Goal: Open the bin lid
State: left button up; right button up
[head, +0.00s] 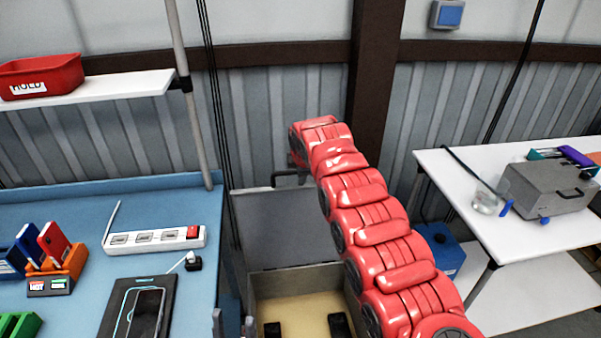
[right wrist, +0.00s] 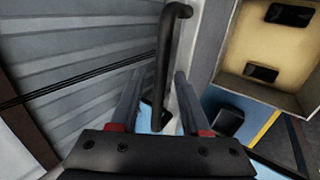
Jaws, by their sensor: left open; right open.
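The bin (head: 252,282) stands below the middle of the head view with its inside open to sight. Its grey lid (head: 285,225) is raised and stands up at the back. A dark bar handle (head: 280,180) is on the lid's upper edge. In the right wrist view the handle (right wrist: 166,60) passes between the spread fingers of my right gripper (right wrist: 157,88), which is open; I cannot tell whether a finger touches it. The bin's inside (right wrist: 262,50) shows at upper right there. My left gripper (head: 233,320) is open and empty at the bottom, left of the bin.
Dark flat items (head: 338,325) lie in the bin. A blue bench (head: 75,215) at left holds a power strip (head: 155,239) and a phone on a black box. A white table (head: 530,225) at right carries a grey case (head: 550,187). A brown post (head: 375,70) stands behind my right arm.

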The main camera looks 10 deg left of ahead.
jog(key=shift+b, duration=0.3)
jog(key=b+v, duration=0.7)
jog(key=v, duration=1)
jog(key=shift+s+r, duration=0.1)
